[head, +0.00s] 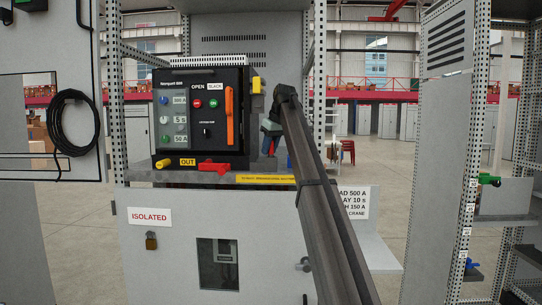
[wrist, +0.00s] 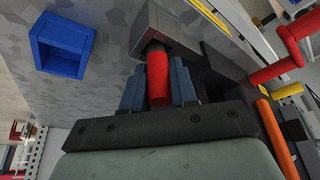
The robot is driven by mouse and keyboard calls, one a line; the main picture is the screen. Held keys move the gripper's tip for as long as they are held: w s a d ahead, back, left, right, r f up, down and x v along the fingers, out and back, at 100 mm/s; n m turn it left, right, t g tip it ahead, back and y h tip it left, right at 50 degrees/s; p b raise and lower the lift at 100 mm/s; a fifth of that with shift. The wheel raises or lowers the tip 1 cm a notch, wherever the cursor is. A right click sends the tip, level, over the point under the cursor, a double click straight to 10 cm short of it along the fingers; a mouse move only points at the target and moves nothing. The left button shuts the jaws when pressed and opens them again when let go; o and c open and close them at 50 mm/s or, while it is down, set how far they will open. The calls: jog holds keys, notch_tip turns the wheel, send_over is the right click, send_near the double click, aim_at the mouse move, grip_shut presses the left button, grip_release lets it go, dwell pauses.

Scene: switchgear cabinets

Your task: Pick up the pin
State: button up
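The red pin (wrist: 157,77) shows in the middle of the wrist view, its far end at a grey block (wrist: 166,32). Whether it sits in that block or just in front of it, I cannot tell. The blue fingers of my gripper (wrist: 158,88) stand close on both sides of the pin, with no clear gap visible, and look shut on it. In the head view my gripper (head: 271,140) is at the right end of the cabinet shelf, beside the breaker unit, and my arm partly hides it.
A blue open-topped box (wrist: 62,45) is beside the grey block. The black breaker unit (head: 203,118) with an orange handle (head: 230,115) stands left of my gripper. A red handle (head: 214,167) juts out in front. A perforated cabinet post (head: 318,70) rises at the right.

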grip_shut()
